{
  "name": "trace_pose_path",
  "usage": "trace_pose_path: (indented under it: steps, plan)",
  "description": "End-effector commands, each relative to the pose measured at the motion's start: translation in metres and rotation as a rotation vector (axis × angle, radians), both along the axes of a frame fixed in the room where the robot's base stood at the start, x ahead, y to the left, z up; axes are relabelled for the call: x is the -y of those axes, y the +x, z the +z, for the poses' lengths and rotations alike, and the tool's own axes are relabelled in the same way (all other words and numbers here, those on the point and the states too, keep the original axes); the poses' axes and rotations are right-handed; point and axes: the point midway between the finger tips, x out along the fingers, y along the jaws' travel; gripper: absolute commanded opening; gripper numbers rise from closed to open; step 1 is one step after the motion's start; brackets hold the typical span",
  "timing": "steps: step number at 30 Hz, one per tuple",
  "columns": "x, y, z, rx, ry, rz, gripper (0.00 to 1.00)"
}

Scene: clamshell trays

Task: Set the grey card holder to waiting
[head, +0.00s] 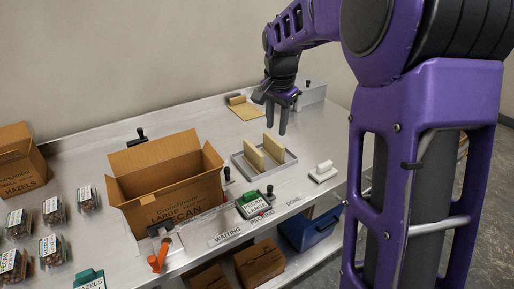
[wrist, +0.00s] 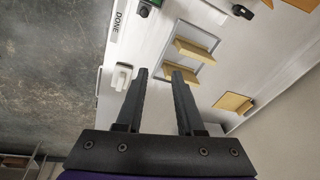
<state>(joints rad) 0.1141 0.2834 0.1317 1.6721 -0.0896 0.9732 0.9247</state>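The grey card holder (head: 254,206) stands near the table's front edge, above the PACKING label (head: 262,217). It carries a green card reading PECAN LARGE. The WAITING label (head: 226,236) is to its left and the DONE label (head: 293,201) to its right. In the wrist view, part of the holder (wrist: 146,7) shows at the top edge, near the DONE label (wrist: 119,28). My gripper (head: 277,128) hangs over the back right of the table, away from the holder. Its two fingers (wrist: 160,75) are apart with nothing between them.
A grey tray (head: 289,160) with two upright tan pieces and a white handled block (head: 323,172) stand right of the holder. An open carton (head: 170,190) stands left. Clamshells (head: 52,210) lie far left. A blue crate (head: 310,231) is below the table edge.

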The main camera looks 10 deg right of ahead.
Motion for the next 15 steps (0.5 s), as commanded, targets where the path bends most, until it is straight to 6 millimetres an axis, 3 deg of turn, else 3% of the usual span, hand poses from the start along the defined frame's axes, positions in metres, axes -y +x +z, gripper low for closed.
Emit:
trace_pose_path:
  steps: [3,6,11,15]
  plan:
    - [-0.003,-0.03,-0.021,-0.13,0.054,-0.101,0.37]
    - [-0.006,-0.041,-0.029,-0.179,0.071,-0.138,0.37]
    - [-0.007,-0.043,-0.043,-0.191,0.074,-0.147,0.37]
    - [-0.008,-0.043,-0.069,-0.192,0.074,-0.145,0.37]
